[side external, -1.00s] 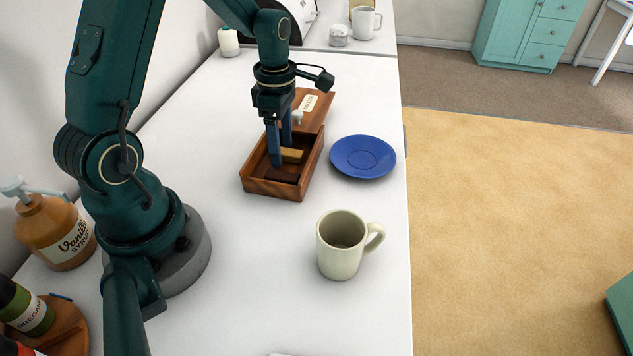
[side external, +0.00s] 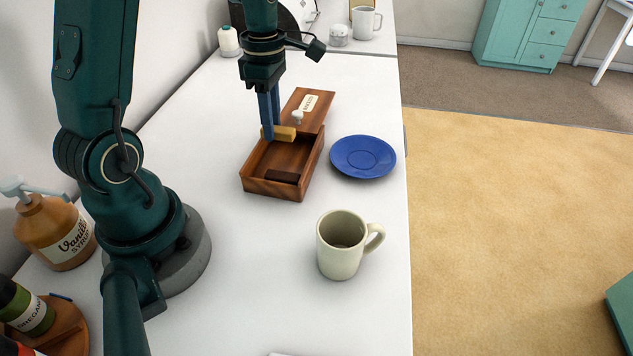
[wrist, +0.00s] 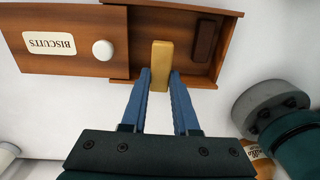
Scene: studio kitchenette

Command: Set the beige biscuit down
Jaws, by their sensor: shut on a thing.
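The beige biscuit (side external: 279,133) is held between the blue fingers of my gripper (side external: 271,132), above the open wooden box (side external: 262,187). In the wrist view the biscuit (wrist: 161,65) sticks out past the fingertips of my gripper (wrist: 160,78), over the box's open part. A dark brown biscuit (side external: 283,177) lies inside the box near its front end; it also shows in the wrist view (wrist: 205,41). A blue saucer (side external: 363,157) stands to the right of the box and looks empty.
The box's lid (side external: 312,108), with a white knob and a biscuits label, is slid back toward the far end. A cream mug (side external: 340,246) stands in front of the saucer. A syrup bottle (side external: 58,232) is at the left. The counter's front middle is clear.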

